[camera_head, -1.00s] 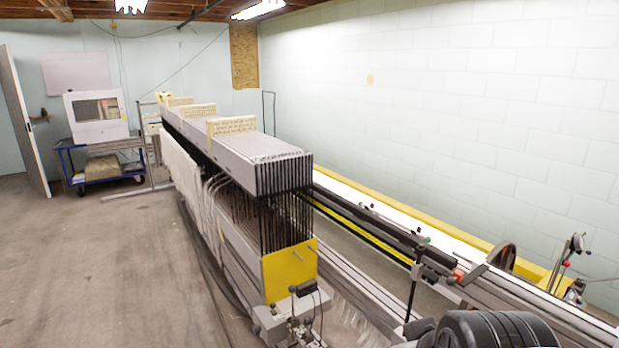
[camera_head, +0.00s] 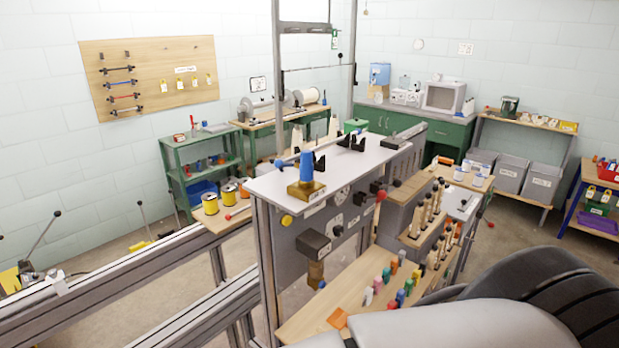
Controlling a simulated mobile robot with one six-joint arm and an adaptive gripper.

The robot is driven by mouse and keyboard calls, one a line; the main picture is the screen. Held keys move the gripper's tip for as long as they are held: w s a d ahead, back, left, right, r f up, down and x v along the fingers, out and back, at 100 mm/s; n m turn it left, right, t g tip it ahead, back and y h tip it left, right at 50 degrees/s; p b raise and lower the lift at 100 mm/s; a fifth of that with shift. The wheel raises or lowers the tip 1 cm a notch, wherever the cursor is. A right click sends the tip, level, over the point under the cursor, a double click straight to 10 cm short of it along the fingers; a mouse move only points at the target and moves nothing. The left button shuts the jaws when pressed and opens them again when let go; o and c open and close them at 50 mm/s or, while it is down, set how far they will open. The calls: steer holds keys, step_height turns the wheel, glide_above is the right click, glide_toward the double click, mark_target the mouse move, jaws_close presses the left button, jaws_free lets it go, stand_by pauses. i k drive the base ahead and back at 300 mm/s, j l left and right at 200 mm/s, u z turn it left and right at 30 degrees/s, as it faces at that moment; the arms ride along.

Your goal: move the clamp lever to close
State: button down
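No part is labelled as the clamp lever, and I cannot tell for certain which one it is. A lever with a red knob (camera_head: 381,196) stands on the near side of the grey machine in the middle. A blue upright piece (camera_head: 306,166) on a brass block (camera_head: 306,190) sits on the machine's light top, with a thin blue rod beside it. Another lever with a black knob (camera_head: 57,213) slants up at the far left. My gripper is not in view. Dark and grey parts of my own arm fill the lower right corner.
Long metal rails (camera_head: 150,270) run to the lower left. A green shelf (camera_head: 177,150) and a green cabinet (camera_head: 450,135) stand behind. Floor at right is open.

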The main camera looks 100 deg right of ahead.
mark_target(397, 183)
steer(key=z, duration=3.9)
